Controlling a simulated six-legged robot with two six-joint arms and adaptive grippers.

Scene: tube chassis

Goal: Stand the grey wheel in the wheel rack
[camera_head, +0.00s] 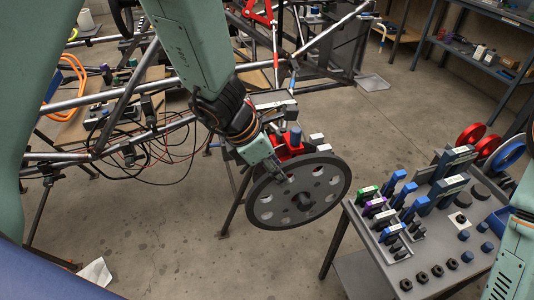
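The grey wheel (302,188), a disc with a dark rim and several round holes, is tilted in the air left of the grey work cart (350,238). My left gripper (275,166) is at its upper left edge and appears shut on it; one finger lies over the near face, and the far finger is hidden. The wheel rack appears to be the dark stand (450,162) at the back of the cart, with red wheels (471,134) and a blue wheel (508,155) upright beside it. My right arm enters at the lower right; its gripper is out of view.
The cart top holds blue, green and purple handled tools (378,203) in trays, with dark nuts (421,277) and blue caps in front. A tube chassis (110,97) with hanging black cables stands at left. Shelving (480,60) is at back right. Open concrete floor lies between.

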